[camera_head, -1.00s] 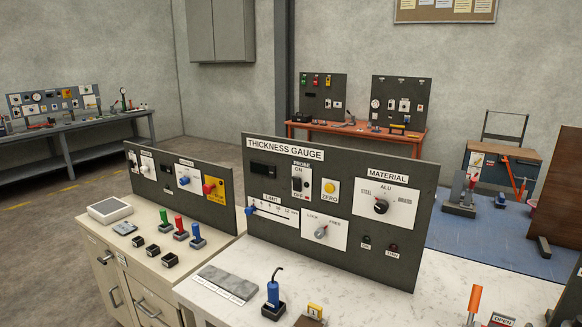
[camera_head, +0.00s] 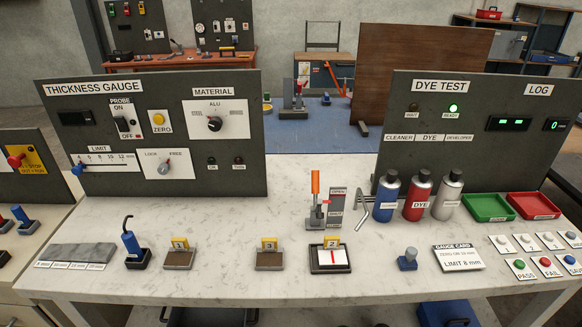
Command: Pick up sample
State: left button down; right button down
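Three small pieces with yellow number tags stand along the front of the white bench: piece 1 (camera_head: 180,256), piece 3 (camera_head: 269,257) and piece 2 (camera_head: 331,256). Pieces 1 and 3 are brownish grey blocks on the bare bench top. Piece 2 has a white face with a red line and sits in a dark-framed holder (camera_head: 314,270). Which of them is the task's sample, the frames do not tell. Neither of my grippers is in view.
A blue probe (camera_head: 131,243) stands left of piece 1. An orange-handled clamp (camera_head: 315,200) stands behind piece 2. Blue (camera_head: 385,199), red (camera_head: 417,197) and grey (camera_head: 447,196) cans, a green tray (camera_head: 488,208) and a red tray (camera_head: 533,206) are at right. The bench middle is clear.

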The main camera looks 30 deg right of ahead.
aim_at(332, 255)
jog(key=z, duration=1.25)
